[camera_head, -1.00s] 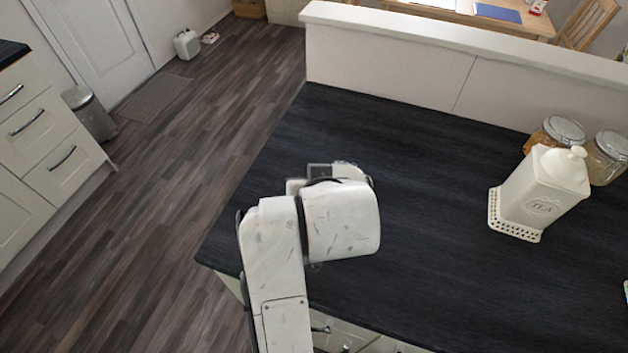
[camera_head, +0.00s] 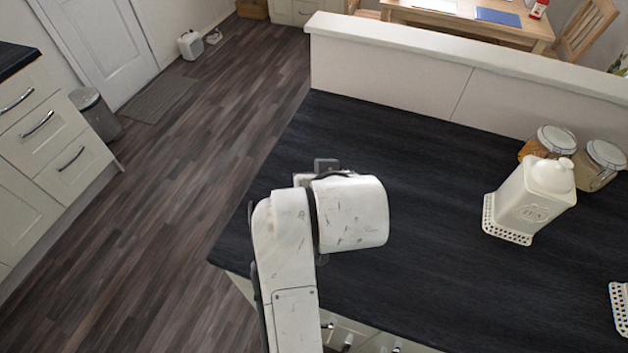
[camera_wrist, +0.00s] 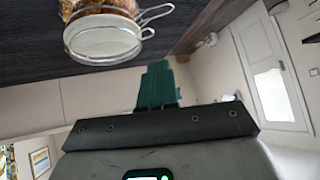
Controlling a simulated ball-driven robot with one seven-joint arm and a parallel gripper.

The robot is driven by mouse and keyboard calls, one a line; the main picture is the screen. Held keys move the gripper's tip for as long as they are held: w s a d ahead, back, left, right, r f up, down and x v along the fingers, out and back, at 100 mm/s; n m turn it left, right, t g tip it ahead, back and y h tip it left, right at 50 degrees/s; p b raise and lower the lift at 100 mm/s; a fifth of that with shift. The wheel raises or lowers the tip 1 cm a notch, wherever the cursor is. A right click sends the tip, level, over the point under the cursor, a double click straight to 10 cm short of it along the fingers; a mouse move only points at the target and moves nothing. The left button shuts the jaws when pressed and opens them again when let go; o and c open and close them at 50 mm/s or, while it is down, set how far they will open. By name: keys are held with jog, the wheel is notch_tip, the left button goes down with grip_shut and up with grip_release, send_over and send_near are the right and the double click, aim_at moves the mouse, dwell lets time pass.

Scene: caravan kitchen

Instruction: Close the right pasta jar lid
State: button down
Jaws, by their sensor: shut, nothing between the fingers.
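Two glass jars with pale round lids stand at the right of the counter in the head view. The right pasta jar (camera_head: 597,172) has its lid (camera_head: 607,154) over its top; I cannot tell whether it is fully shut. The left jar (camera_head: 540,148) stands beside it. The wrist view, tilted over, shows one jar (camera_wrist: 98,15) with orange-brown contents, a round lid (camera_wrist: 103,42) and wire clips; I cannot tell which jar. My gripper (camera_wrist: 157,62) has its green fingers together, empty and apart from that jar. The head view hides the fingers behind my arm.
A white tea canister (camera_head: 535,195) on a pierced-edge tray (camera_head: 505,233) stands in front of the jars. Another pierced white edge (camera_head: 619,305) shows at the right. A low wall (camera_head: 450,80) runs behind the dark counter (camera_head: 430,180), whose middle is clear.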

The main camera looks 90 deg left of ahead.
jog(key=s+b+v, duration=0.1)
jog(key=v, duration=0.8)
jog(key=shift+w+d+r, duration=0.2)
jog(key=shift+d, duration=0.15)
jog(key=w+d+f+m+t+h+b, duration=0.1)
jog(key=w+d+f+m+t, duration=0.1)
jog(key=w+d+f+m, duration=0.55)
jog(key=w+d+f+m+t+h, duration=0.25)
jog(key=w+d+f, duration=0.55)
jog(key=w+d, duration=0.6)
jog(key=s+d+f+m+h, duration=0.15)
jog(key=d+f, duration=0.25)
jog(key=d, duration=0.5)
jog(key=s+d+f+m+h, duration=0.1)
jog(key=s+d+f+m, duration=0.2)
jog(key=d, duration=0.6)
jog(key=s+d+f+m+g+h, duration=0.1)
jog(key=s+d+f+m, duration=0.1)
jog(key=d, duration=0.6)
jog(key=s+d+f+m+h, duration=0.2)
jog(key=s+d+f+m, duration=0.1)
jog(key=s+d, duration=0.4)
jog(key=shift+s+d+f+g+b, duration=0.3)
jog(key=shift+d+f, duration=0.4)
jog(key=shift+d, duration=0.55)
